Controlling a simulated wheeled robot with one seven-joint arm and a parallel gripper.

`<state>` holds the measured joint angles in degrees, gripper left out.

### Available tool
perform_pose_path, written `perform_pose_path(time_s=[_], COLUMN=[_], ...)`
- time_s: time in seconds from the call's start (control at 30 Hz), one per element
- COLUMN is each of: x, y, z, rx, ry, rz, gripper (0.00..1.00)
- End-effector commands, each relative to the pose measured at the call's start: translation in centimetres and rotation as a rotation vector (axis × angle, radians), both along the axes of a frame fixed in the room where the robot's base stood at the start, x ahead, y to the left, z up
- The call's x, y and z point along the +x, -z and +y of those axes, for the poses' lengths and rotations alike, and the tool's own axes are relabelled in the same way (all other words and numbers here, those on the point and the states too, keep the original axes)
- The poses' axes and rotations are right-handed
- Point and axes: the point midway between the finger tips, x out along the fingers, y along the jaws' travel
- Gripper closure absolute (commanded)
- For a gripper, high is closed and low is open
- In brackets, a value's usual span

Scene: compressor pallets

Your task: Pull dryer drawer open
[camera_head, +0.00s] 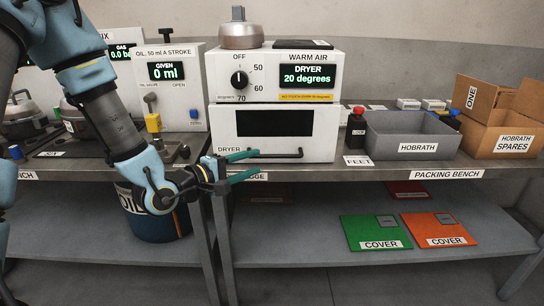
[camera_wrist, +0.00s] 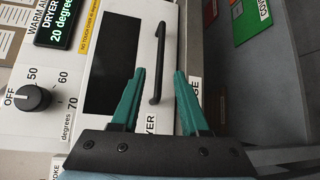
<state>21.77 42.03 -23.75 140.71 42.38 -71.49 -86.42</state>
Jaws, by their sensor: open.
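The dryer (camera_head: 227,140) is a white box on the bench, with a dial, a display reading 20 degrees and a drawer front with a dark window. The drawer looks shut. Its black bar handle (camera_head: 275,155) runs along the lower part of the drawer front. My gripper (camera_head: 250,164) is open, with two green fingers near the left end of the handle. In the wrist view the handle (camera_wrist: 160,62) stands ahead of the fingertips (camera_wrist: 160,72), in line with the gap between them. I cannot tell whether a finger touches it.
A grey HOBRATH bin (camera_head: 390,148) and an open cardboard SPARES box (camera_head: 475,139) stand to the right on the packing bench (camera_head: 420,174). Green (camera_head: 365,229) and orange (camera_head: 450,226) covers lie on the lower shelf. Space before the drawer looks clear.

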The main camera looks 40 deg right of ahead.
Motion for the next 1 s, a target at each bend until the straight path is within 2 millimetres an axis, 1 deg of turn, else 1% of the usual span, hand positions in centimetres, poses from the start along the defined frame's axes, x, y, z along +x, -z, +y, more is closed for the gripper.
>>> perform_pose_path(time_s=[0.03, 0.2, 0.3, 0.4, 0.57, 0.83, 1.0], x=[0.0, 0.3, 0.5, 0.6, 0.7, 0.8, 0.8], y=[0.0, 0.4, 0.6, 0.8, 1.0, 1.1, 1.1], z=[-1.1, -4.2, -5.7, -6.8, -7.6, -7.7, -7.6], rx=[0.000, 0.001, 0.000, 0.001, 0.002, 0.003, 0.003], ry=[0.003, 0.002, 0.000, 0.000, -0.001, -0.002, -0.002], rz=[-0.001, -0.002, -0.002, -0.002, -0.003, -0.003, -0.003], gripper=[0.55, 0.55, 0.55, 0.55, 0.55, 0.55, 0.74])
